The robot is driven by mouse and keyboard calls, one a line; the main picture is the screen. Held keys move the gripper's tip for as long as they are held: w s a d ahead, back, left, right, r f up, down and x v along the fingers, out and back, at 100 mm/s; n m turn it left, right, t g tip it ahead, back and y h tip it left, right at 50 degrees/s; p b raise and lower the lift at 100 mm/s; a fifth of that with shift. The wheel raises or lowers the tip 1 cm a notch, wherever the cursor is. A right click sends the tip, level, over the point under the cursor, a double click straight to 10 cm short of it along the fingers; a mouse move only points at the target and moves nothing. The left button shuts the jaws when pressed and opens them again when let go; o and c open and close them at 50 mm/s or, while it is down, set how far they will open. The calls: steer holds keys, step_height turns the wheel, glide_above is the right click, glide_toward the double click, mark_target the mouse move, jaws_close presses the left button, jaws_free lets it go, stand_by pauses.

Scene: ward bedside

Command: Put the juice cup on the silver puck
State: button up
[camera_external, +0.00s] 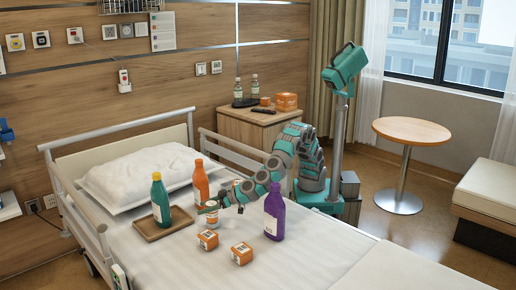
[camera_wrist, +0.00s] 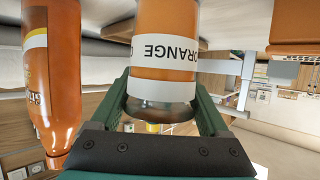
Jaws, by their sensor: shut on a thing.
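The juice cup (camera_wrist: 165,45) is orange with a white band reading "ORANGE", upside down in the wrist view, and has a silvery end. My gripper (camera_wrist: 165,105) has a finger on either side of it and is shut on it. In the external view the small juice cup (camera_external: 210,215) is at the tip of my gripper (camera_external: 221,204), over the bed by the tray's right side. I cannot tell whether it touches the bed. I cannot make out the silver puck in either view.
An orange bottle (camera_external: 200,182) stands close behind the cup. A green bottle (camera_external: 160,203) stands on the brown tray (camera_external: 176,226). A purple bottle (camera_external: 274,215) is to the right. Two orange boxes (camera_external: 208,240) (camera_external: 242,254) lie in front. The bed's right foreground is clear.

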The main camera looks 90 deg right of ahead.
steer(key=o, duration=1.4)
steer(key=shift+r, duration=0.1)
steer(key=v, duration=1.2)
steer(key=shift+s+p, duration=0.1)
steer(key=shift+p, duration=0.2)
